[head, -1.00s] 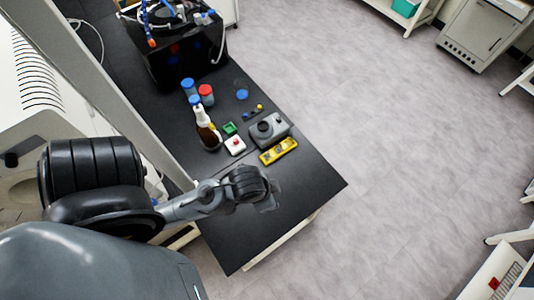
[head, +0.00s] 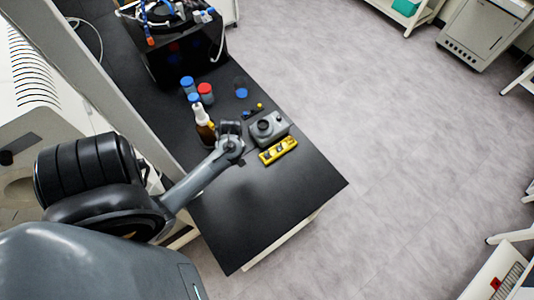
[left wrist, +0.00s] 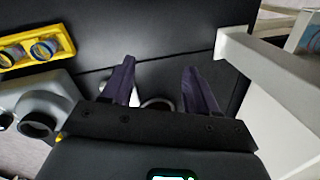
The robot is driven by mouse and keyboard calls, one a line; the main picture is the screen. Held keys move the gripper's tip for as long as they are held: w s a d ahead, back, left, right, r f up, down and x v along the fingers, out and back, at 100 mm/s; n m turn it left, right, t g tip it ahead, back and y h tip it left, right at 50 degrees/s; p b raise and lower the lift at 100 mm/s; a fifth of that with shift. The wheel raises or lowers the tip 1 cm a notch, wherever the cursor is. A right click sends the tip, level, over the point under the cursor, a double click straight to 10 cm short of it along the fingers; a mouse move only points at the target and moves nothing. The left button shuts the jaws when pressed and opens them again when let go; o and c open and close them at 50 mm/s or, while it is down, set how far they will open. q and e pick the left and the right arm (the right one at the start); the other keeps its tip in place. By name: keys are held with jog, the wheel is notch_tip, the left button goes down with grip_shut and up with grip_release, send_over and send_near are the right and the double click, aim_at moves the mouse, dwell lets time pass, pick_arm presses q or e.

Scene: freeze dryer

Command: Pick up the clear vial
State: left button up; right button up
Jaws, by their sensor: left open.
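I cannot pick out the clear vial with certainty. A see-through object with a blue part (head: 241,90) stands behind the grey device in the head view, too small to identify. My left gripper (head: 230,128) is over the bench beside the brown bottle (head: 205,127), left of the grey device. In the left wrist view the gripper (left wrist: 160,75) has its two dark fingers apart, with nothing clearly between the tips. A pale round rim (left wrist: 157,103) shows low between the fingers, partly hidden by the gripper body. My right gripper is out of view.
The grey device (head: 268,127) and the yellow holder (head: 278,150) stand right of the gripper. Blue-capped (head: 187,83) and red-capped (head: 205,91) bottles stand behind it. A black machine (head: 180,55) is farther back. The bench's near end (head: 260,210) is clear.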

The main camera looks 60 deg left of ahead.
pick_arm(q)
notch_tip(320, 180, down, 2)
jog(key=w+a+n+h, duration=0.1)
jog(key=a+n, duration=0.2)
jog(key=n, duration=0.1)
jog(key=n+t+h+b, duration=0.2)
jog(key=n+t+h, duration=0.1)
jog(key=n+t, duration=0.1)
send_near(267, 152)
jog(key=s, duration=0.1)
jog(key=shift+t, duration=0.3)
jog(key=shift+w+b+x, duration=0.2)
jog(key=shift+b+x, duration=1.5)
jog(key=shift+x, duration=3.5)
grip_shut()
